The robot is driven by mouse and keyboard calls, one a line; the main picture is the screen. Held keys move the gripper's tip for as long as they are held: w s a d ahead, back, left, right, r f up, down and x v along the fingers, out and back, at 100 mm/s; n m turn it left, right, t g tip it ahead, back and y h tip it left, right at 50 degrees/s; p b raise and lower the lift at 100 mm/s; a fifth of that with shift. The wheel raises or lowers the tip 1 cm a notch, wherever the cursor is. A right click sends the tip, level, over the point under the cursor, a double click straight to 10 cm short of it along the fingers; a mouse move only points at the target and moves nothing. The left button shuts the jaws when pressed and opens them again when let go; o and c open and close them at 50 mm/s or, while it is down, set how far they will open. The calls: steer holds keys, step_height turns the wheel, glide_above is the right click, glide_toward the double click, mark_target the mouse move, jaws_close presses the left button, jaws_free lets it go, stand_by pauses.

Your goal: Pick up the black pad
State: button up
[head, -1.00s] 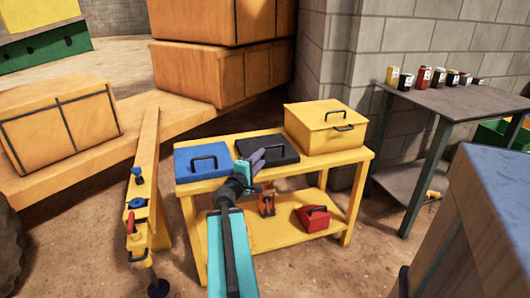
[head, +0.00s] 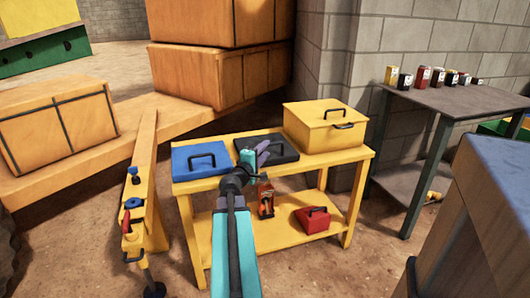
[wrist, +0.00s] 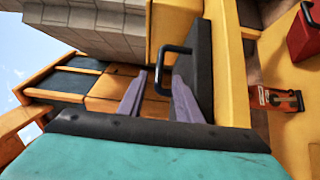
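The black pad (head: 285,150) lies on top of the yellow table, between the blue pad and the yellow box. In the wrist view the black pad (wrist: 201,62) shows on edge with its black handle (wrist: 162,68) standing out. My gripper (head: 264,152) is at the pad's front left side and hides part of it in the head view. In the wrist view my gripper (wrist: 160,76) has its two purple fingers apart, with the handle bar showing between their tips. I cannot tell whether they touch it.
A blue pad (head: 190,167) is left of the black pad, and a yellow box (head: 322,130) is close on its right. A red box (head: 311,220) and a small orange-red item (head: 265,205) are on the table's lower shelf. A yellow beam (head: 147,185) stands left.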

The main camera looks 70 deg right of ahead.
mark_target(272, 153)
steer(key=shift+s+d, duration=0.1)
steer(key=shift+d, duration=1.6)
steer(key=shift+s+d+r, duration=0.1)
steer(key=shift+s+d, duration=0.05)
steer(key=shift+d, duration=2.45)
steer(key=shift+c, duration=0.4)
jaws_close()
steer(key=shift+r, duration=0.1)
